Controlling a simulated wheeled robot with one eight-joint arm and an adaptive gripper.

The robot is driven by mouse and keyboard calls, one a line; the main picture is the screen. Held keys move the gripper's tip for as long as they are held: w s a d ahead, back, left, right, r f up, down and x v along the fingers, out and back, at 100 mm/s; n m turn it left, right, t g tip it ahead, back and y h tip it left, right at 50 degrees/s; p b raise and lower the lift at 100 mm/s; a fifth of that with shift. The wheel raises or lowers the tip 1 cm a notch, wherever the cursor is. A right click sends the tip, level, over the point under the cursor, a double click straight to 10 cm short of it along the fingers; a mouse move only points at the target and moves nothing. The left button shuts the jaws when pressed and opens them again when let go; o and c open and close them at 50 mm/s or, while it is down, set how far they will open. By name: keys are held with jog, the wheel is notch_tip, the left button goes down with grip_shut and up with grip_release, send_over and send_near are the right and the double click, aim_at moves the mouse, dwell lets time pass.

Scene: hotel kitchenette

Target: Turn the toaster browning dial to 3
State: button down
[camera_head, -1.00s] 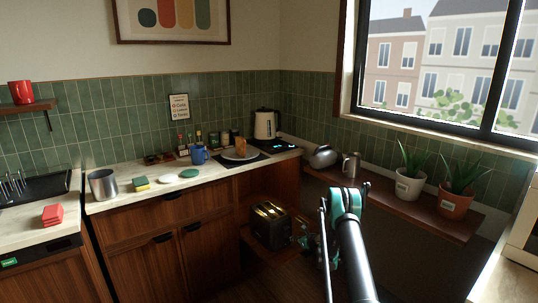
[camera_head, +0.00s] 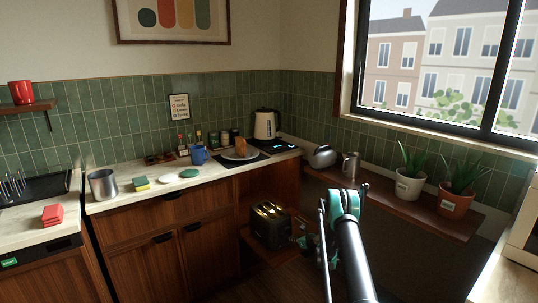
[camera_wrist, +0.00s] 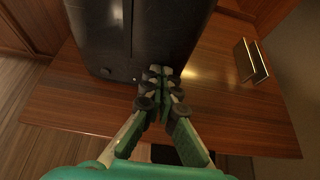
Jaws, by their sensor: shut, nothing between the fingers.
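The black toaster (camera_head: 268,229) stands on the low wooden shelf beside the counter. In the wrist view its dark end face (camera_wrist: 150,35) fills the top, with a vertical lever slot and a small knob-like part (camera_wrist: 105,72) at its lower left. My gripper (camera_wrist: 163,72) is shut and empty, its fingertips at the lower edge of this face. I cannot tell whether they touch it. No browning dial or numbers can be made out; the fingers cover part of the face. In the head view my gripper (camera_head: 306,241) is small and dark, just right of the toaster.
A small metal-edged object (camera_wrist: 251,60) lies on the wooden shelf (camera_wrist: 75,105), right of the fingers. A kettle (camera_head: 266,124) and a plate with bread (camera_head: 240,157) are on the counter above. A window shelf (camera_head: 390,198) with potted plants is above and right of the toaster.

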jog(key=shift+s+a+f, duration=0.15)
jog(key=shift+s+a, duration=0.45)
jog(key=shift+a, duration=0.2)
dwell(0.9)
jog(key=shift+r, duration=0.2)
jog(key=shift+a+r, duration=0.1)
jog(key=shift+r, duration=0.05)
jog(key=s+d, duration=0.3)
jog(key=s, duration=0.2)
jog(key=shift+d, duration=0.25)
jog(key=shift+w+a, duration=0.25)
jog(key=shift+w, duration=0.8)
jog(key=shift+w+a, duration=0.3)
jog(key=shift+w, duration=0.75)
jog(key=shift+w+a, duration=0.25)
jog(key=shift+w, duration=0.8)
jog(key=shift+s+a+f, duration=0.1)
jog(key=shift+s+f, duration=0.05)
jog(key=shift+f, duration=0.2)
